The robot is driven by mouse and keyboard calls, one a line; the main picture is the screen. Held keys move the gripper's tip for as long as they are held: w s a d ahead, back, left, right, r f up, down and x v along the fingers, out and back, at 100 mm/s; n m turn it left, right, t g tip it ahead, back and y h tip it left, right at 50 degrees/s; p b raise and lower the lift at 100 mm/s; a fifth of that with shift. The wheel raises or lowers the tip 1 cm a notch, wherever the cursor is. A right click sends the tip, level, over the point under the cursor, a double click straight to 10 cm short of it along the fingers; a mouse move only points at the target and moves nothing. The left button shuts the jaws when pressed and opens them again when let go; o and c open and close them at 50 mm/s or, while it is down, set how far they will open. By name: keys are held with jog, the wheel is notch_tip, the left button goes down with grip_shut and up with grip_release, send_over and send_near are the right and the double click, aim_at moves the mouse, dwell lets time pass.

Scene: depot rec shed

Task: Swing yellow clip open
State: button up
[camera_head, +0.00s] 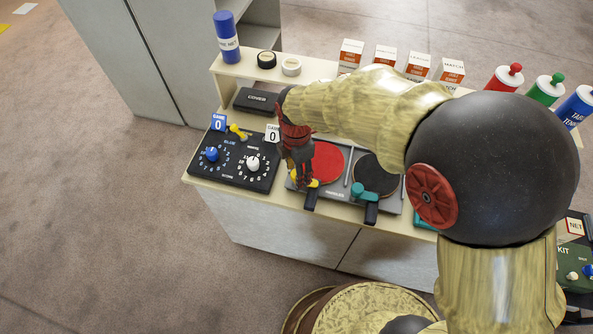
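The yellow clip (314,183) shows as a small yellow piece at the front of the grey paddle tray (335,193), by the dark handle of the red paddle (327,161). My gripper (303,181) points down at the tray's left front, with its fingertips right beside or against the clip. My gripper hides part of the clip, so I cannot tell whether they touch or how far the clip is turned. The finger gap is too small to make out. A teal clip (362,190) sits by the handle of the black paddle (376,174).
A black score board (233,174) with blue and white knobs and a small yellow piece (238,131) is left of the tray. A dark cover box (257,101) lies behind. Small boxes (384,57) and bottles (546,89) line the back shelf. My arm blocks the counter's right part.

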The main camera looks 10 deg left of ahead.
jog(key=shift+c, duration=0.8)
jog(key=c, duration=1)
jog(key=shift+r, duration=0.1)
jog(key=m+p, duration=0.2)
jog(key=m, duration=0.1)
jog(key=shift+p, duration=0.35)
jog(key=m+p, duration=0.3)
jog(key=m, duration=0.2)
jog(key=shift+m, duration=0.3)
jog(key=m+p, duration=0.2)
jog(key=m, duration=0.2)
jog(key=m+p, duration=0.1)
jog(key=m, duration=0.4)
jog(key=shift+p, duration=0.35)
